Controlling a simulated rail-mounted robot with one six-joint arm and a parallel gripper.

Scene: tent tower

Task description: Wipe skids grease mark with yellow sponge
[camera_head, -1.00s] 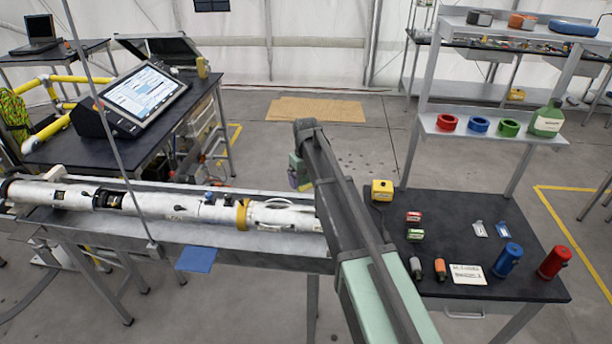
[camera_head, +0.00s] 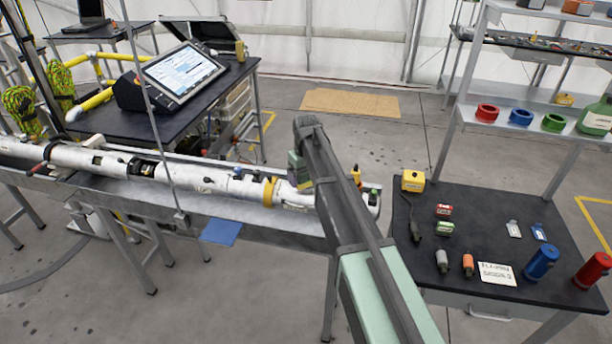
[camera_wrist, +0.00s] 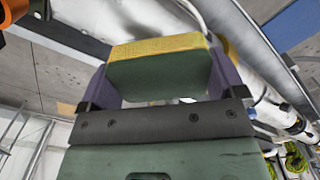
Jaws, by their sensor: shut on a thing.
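My gripper (camera_wrist: 160,78) is shut on the sponge (camera_wrist: 155,47), which has a yellow face and a green body between two purple-grey fingers in the wrist view. In the head view my gripper (camera_head: 301,180) is at the end of my arm, over the right part of the long white tube (camera_head: 215,183); the sponge is hardly visible there. The tube lies along a grey metal bench (camera_head: 150,204). I cannot make out a grease mark on any surface. Whether the sponge touches anything cannot be told.
A blue sheet (camera_head: 221,232) sticks out from the bench front. A thin pole (camera_head: 150,110) rises before the tube. At right, a dark table (camera_head: 470,210) carries a yellow box (camera_head: 413,181), bottles and small parts. Behind stands a screen console (camera_head: 180,75). Open floor lies behind the bench.

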